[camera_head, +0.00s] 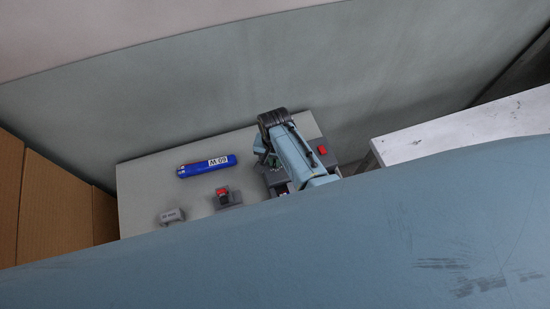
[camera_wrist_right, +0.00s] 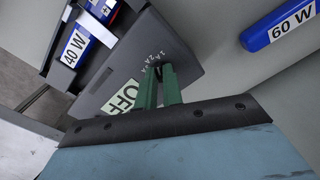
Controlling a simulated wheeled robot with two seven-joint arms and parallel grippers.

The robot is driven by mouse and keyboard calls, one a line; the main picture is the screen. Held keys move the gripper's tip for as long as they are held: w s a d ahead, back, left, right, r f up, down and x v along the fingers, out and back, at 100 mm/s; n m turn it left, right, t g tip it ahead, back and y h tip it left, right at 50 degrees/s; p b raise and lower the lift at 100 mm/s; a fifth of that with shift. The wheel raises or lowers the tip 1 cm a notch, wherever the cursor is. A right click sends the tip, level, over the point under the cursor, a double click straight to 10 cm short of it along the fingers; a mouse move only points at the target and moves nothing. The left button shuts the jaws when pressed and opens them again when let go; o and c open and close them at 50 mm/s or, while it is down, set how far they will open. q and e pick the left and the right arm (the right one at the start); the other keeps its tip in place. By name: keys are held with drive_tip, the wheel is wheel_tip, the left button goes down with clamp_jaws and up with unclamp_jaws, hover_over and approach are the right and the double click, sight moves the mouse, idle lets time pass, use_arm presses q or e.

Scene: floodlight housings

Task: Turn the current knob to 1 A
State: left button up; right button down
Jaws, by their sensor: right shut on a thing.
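My right gripper (camera_head: 269,161) reaches down over a dark grey box at the back right of the table. In the right wrist view its green fingers (camera_wrist_right: 160,75) are shut on a small dark knob (camera_wrist_right: 158,70) on the box (camera_wrist_right: 190,55). The fingers hide most of the knob, and its pointer cannot be read. Small white scale marks, seemingly including 1 A and 2 A, lie beside the fingertips. A pale OFF label (camera_wrist_right: 122,97) sits on the same box. My left gripper is not in view.
A blue 60 W cylinder (camera_head: 207,166) lies on the grey table (camera_head: 145,190). A red switch (camera_head: 322,150) is right of my gripper. A small block with a red top (camera_head: 223,194) and a labelled grey piece (camera_head: 171,215) stand nearer. A blue 40 W piece (camera_wrist_right: 75,48) sits beside the box.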

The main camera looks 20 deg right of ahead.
drive_tip(key=shift+m, duration=1.3)
drive_tip(key=shift+w, duration=0.1)
drive_tip(key=c, duration=1.5)
unclamp_jaws()
drive_tip(key=shift+c, duration=0.2)
drive_tip(key=shift+r, duration=0.1)
drive_tip(key=shift+r, duration=3.7)
